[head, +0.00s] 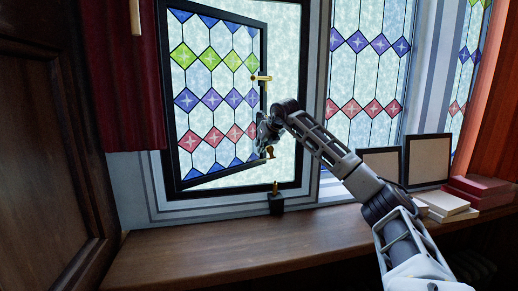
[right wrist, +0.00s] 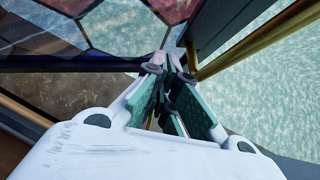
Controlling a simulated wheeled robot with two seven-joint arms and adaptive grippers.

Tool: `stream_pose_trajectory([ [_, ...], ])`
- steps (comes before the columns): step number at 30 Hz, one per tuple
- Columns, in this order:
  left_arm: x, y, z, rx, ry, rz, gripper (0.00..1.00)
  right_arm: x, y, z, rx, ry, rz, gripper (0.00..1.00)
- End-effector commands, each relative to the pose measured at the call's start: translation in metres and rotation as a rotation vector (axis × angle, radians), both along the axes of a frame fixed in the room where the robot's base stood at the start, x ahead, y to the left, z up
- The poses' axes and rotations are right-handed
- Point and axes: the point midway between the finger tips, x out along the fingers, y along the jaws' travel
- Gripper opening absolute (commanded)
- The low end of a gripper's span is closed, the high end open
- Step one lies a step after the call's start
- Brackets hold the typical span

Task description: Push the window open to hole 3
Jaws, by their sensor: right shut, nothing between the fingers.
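The window (head: 214,97) is a dark-framed sash of leaded glass with green, violet, red and blue diamonds. It stands ajar, with a gap on its right side inside the outer frame. A brass handle (head: 261,78) sits on its right edge. A small brass piece (head: 270,152) shows near its lower right corner; I cannot make out holes or their numbers. My right gripper (head: 264,142) is shut and empty, at the sash's lower right edge. In the right wrist view its fingers (right wrist: 168,68) are close to the dark frame and a brass bar (right wrist: 258,38); contact is unclear.
A small black block with a brass pin (head: 276,203) stands on the wooden sill (head: 230,240). Dark picture frames (head: 427,160) and stacked books (head: 447,205) are at right. A red curtain (head: 125,80) hangs at left. The sill's left and middle are clear.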

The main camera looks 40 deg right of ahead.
Motion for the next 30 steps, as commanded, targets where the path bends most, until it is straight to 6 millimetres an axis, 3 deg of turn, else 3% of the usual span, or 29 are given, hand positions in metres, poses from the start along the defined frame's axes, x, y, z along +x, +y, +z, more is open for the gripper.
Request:
stream_pose_trajectory([
  [18, 0.001, 0.0, 0.0, 0.0, -0.001, 0.0, 0.45, -0.063, 0.015, 0.059, -0.002, -0.004, 0.0, 0.0],
  [30, 0.001, 0.0, 0.0, 0.0, -0.001, 0.0, 0.45, -0.075, 0.018, 0.07, -0.002, -0.002, 0.0, 0.0],
])
